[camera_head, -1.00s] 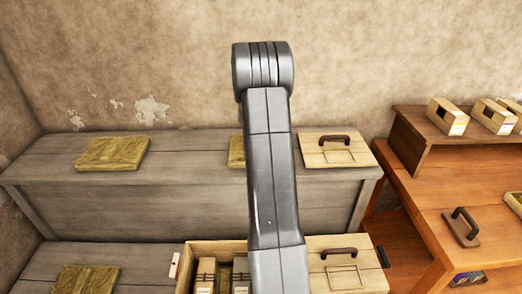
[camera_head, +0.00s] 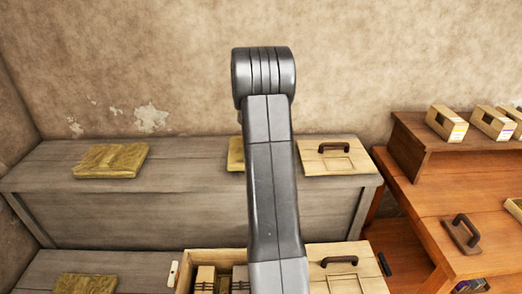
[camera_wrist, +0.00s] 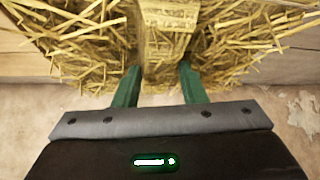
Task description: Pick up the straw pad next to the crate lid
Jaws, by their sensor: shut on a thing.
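A yellow straw pad (camera_head: 236,154) lies on the long grey bench top, left of a pale wooden crate lid (camera_head: 341,159) with a dark handle. My arm hides much of that pad. In the wrist view, straw (camera_wrist: 75,35) fills the top on both sides, with a flatter pale band (camera_wrist: 168,38) in the middle. My gripper (camera_wrist: 158,76) is shut on the straw pad, its two green fingers reaching into the near edge. The gripper is hidden behind my arm in the head view.
Another straw pad (camera_head: 110,160) lies farther left on the bench, and one (camera_head: 85,284) lower left. An open crate (camera_head: 215,256) with contents and a second handled lid (camera_head: 343,262) stand in front. An orange-brown wooden stand (camera_head: 440,195) is at right.

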